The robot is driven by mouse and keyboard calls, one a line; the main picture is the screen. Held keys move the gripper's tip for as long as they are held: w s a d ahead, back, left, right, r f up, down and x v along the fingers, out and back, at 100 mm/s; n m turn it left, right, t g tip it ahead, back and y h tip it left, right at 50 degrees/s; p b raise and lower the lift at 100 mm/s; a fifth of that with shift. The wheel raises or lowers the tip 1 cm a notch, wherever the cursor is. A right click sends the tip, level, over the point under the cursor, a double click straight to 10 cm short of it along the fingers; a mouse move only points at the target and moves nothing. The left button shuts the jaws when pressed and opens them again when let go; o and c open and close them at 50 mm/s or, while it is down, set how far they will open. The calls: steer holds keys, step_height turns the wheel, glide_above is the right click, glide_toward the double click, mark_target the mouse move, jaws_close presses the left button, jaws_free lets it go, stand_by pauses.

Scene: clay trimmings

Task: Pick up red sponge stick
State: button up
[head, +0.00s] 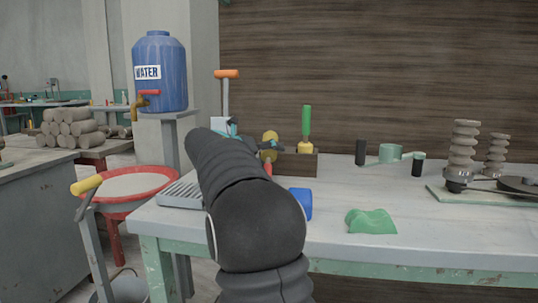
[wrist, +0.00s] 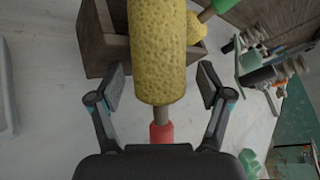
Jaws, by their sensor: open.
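The red sponge stick has a yellow porous sponge head (wrist: 157,50), a brown shaft and a red handle (wrist: 161,132). In the head view its yellow head (head: 270,138) and part of its red handle (head: 268,168) show just right of my arm. My gripper (wrist: 163,88) is open, with one finger on each side of the stick in the wrist view. Gaps show between both fingers and the sponge, and the handle's lower end is hidden behind the gripper body. In the head view my arm hides most of the gripper.
A wooden box (head: 299,163) stands beside the stick, with a green-handled sponge stick (head: 306,122) at it. A blue object (head: 301,203) and a green block (head: 371,221) lie on the white table (head: 440,232). An orange-handled tool (head: 226,74) stands behind my arm.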

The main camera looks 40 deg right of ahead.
steer(key=c, duration=1.4)
step_height(320, 180, up, 10)
steer(key=shift+f+p, duration=0.1)
steer(key=shift+p, duration=0.65)
